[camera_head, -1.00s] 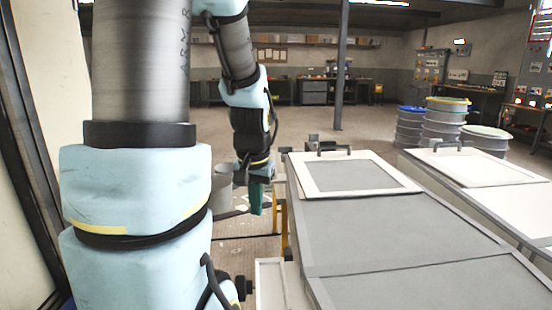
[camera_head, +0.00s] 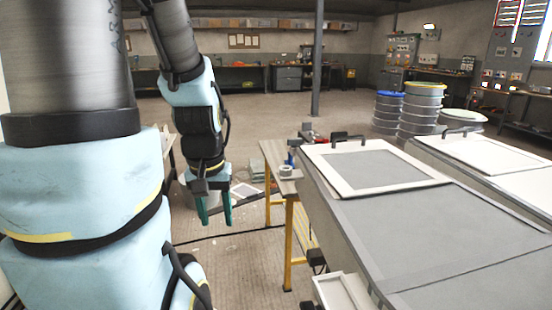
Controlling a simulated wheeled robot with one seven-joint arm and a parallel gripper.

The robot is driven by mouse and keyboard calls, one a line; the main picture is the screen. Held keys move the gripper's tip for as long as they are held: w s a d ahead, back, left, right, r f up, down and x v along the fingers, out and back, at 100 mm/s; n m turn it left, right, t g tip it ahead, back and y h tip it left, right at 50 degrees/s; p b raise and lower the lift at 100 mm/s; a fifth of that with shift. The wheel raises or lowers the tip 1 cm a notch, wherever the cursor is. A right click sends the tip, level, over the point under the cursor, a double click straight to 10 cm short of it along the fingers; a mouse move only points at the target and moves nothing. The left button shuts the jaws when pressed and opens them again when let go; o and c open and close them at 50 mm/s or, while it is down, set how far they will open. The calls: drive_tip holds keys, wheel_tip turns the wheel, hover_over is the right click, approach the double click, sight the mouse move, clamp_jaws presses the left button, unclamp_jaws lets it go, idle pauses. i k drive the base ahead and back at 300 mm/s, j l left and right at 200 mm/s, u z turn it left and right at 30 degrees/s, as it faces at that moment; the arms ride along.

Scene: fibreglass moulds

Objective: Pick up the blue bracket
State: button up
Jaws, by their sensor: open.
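My gripper (camera_head: 214,218) hangs pointing down at the left of the centre, its two teal fingers apart with nothing between them. A small blue thing (camera_head: 290,159) stands on the narrow wooden table with yellow legs, to the right of and beyond my gripper. It may be the blue bracket, but it is too small to make out its shape. My gripper is well apart from it, in front of and beside the table.
The wooden table (camera_head: 270,152) also holds a pale roll (camera_head: 286,171) and a red and dark tool (camera_head: 308,131). A large grey mould with a white-framed panel (camera_head: 403,154) fills the right. Drums (camera_head: 421,112) stand behind it. Papers (camera_head: 245,190) lie on the floor.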

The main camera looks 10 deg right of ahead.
sight(290, 161)
drive_tip(key=i+j, duration=0.35)
drive_tip(key=i, duration=0.15)
drive_tip(key=i+j, duration=0.35)
drive_tip(key=i, duration=0.15)
drive_tip(key=i+j+z, duration=0.1)
drive_tip(key=i+j, duration=0.25)
drive_tip(key=i, duration=0.2)
drive_tip(key=i+l, duration=0.4)
drive_tip(key=i, duration=0.2)
drive_tip(key=i+l, duration=0.45)
drive_tip(key=i, duration=0.15)
drive_tip(key=k+z, duration=0.05)
